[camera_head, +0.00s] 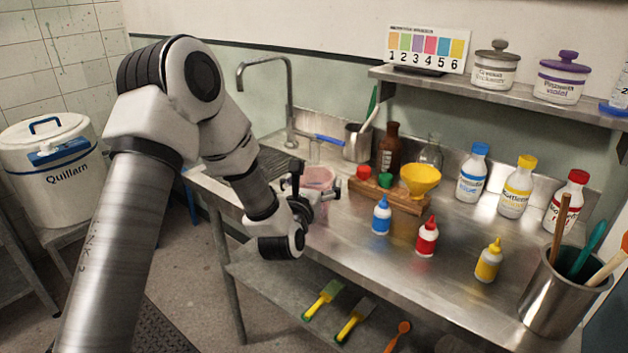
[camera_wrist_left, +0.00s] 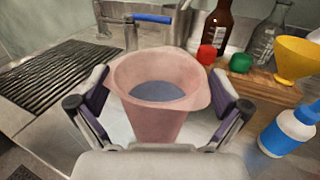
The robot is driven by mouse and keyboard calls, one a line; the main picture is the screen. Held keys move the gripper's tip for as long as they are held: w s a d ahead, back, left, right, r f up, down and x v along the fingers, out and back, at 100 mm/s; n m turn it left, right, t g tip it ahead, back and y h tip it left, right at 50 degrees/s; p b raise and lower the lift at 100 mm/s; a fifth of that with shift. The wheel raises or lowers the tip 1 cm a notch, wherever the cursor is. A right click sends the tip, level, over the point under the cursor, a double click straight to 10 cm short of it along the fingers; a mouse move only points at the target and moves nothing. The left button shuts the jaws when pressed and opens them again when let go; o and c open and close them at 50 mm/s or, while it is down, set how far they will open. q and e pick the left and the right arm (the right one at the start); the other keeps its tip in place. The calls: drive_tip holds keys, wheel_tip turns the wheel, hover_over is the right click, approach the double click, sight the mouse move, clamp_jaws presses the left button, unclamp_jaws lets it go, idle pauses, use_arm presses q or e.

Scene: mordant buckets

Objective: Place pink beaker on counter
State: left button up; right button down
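The pink beaker (camera_head: 319,179) is at the left part of the steel counter (camera_head: 345,235), beside the sink's ribbed drainer. In the left wrist view the beaker (camera_wrist_left: 157,95) looks upright, with a bluish-grey area inside. My left gripper (camera_head: 312,195) has one finger on each side of it, and the fingertips appear to press against its sides just under the rim. The left gripper (camera_wrist_left: 160,92) hides part of the beaker in the head view. I cannot tell whether its base touches the counter. My right gripper is not in view.
Behind the beaker stand a metal pot (camera_head: 356,143) and a brown bottle (camera_head: 389,148). A wooden rack (camera_head: 397,197) with a yellow funnel (camera_head: 420,178) is to its right. Blue (camera_head: 381,216), red (camera_head: 427,238) and yellow (camera_head: 489,262) squeeze bottles stand farther right. Bare counter lies in front.

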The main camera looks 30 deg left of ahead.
use_arm(q)
drive_tip(key=shift+w+a+f, duration=0.15)
drive_tip(key=b+v, duration=0.2)
drive_tip(key=v, duration=0.6)
drive_tip(key=shift+f, duration=0.15)
drive_tip(key=p+v, duration=0.4)
drive_tip(key=p, duration=0.4)
